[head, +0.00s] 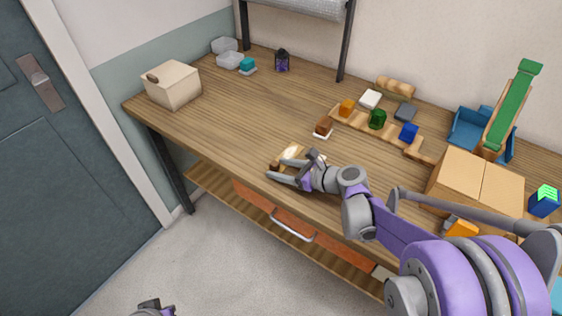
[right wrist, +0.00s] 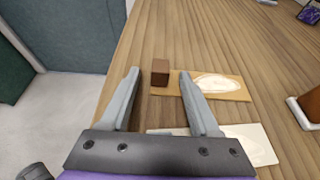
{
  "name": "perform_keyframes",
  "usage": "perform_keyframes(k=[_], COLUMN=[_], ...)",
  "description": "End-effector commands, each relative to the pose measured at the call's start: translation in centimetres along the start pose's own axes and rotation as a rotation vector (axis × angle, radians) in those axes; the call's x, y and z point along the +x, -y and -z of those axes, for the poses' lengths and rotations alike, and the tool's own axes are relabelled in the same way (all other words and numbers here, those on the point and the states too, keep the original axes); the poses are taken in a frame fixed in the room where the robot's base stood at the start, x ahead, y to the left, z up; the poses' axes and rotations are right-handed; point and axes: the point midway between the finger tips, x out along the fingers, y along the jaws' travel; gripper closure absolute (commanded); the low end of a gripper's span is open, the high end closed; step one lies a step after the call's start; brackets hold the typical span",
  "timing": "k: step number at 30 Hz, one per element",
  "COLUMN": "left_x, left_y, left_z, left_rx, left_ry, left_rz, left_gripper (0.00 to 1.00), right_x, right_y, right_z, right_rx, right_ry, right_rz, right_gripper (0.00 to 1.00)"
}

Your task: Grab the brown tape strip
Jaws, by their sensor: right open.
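A small dark brown block (right wrist: 160,72) sits at the near-left end of a flat tan strip (right wrist: 242,92) with a pale oval on it. I cannot tell which of the two is the brown tape strip. In the head view the block (head: 275,166) is at the table's front edge, by the fingertips of my right gripper (head: 274,170). My right gripper (right wrist: 158,85) is open and empty, with the block just beyond and between its fingertips in the wrist view. My left gripper (head: 152,307) shows only in part at the bottom; its jaws cannot be made out.
A white card (right wrist: 245,145) lies under the right gripper's right side. Another brown piece on a white base (head: 323,128) stands behind the gripper. A wooden rack (head: 345,119) with coloured blocks and cardboard boxes (head: 475,182) are to the right. The table's left middle is clear.

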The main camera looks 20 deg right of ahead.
Motion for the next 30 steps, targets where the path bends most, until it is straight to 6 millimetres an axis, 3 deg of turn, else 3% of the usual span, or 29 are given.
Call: perform_keyframes(k=[8,18,30], left_x=[0.01,0.01,-0.02], left_y=[0.0,0.0,0.0], left_z=[-0.01,-0.01,0.01], left_rx=[0.0,0.0,0.0], left_ry=[0.0,0.0,0.0], left_rz=[0.0,0.0,0.0], left_gripper=[1.0,1.0,1.0], right_x=[0.27,0.25,0.2], right_y=[-0.02,-0.01,-0.01], right_z=[0.0,0.01,-0.11], right_rx=[-0.001,-0.001,-0.001], right_ry=[0.0,-0.001,0.0], right_rz=[0.001,0.0,0.001], right_gripper=[0.39,1.0,1.0])
